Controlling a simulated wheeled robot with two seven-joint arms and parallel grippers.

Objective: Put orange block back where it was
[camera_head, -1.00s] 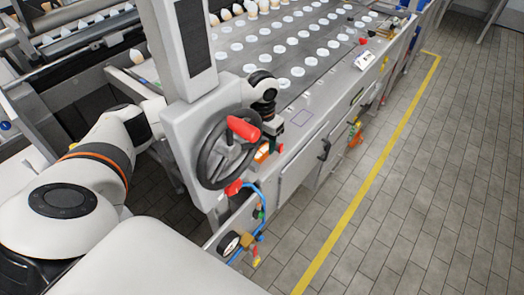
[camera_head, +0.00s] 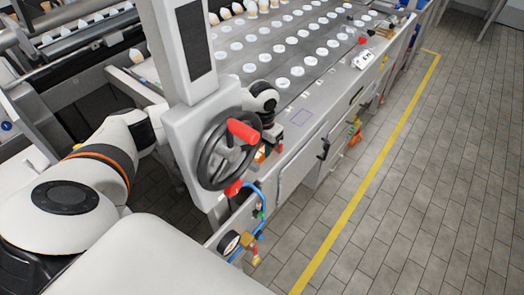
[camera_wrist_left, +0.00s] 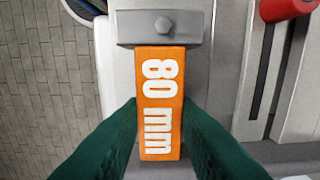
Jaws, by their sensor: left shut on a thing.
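The orange block (camera_wrist_left: 160,85), marked "80 mm" in white, lies lengthwise in the middle of the left wrist view. The green fingers of my left gripper (camera_wrist_left: 160,128) are shut on its near part, one on each side. Its far end meets a grey metal bracket (camera_wrist_left: 160,27) with a hex bolt; I cannot tell whether they touch. In the head view a small orange patch of the block (camera_head: 261,154) shows beside the handwheel, and my left gripper (camera_head: 269,149) is mostly hidden there. My right gripper is not in view.
A black handwheel (camera_head: 212,165) with a red handle (camera_head: 243,131) stands close by on a white column. The machine bed (camera_head: 290,60) carries rows of white discs. Open tiled floor lies to the right.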

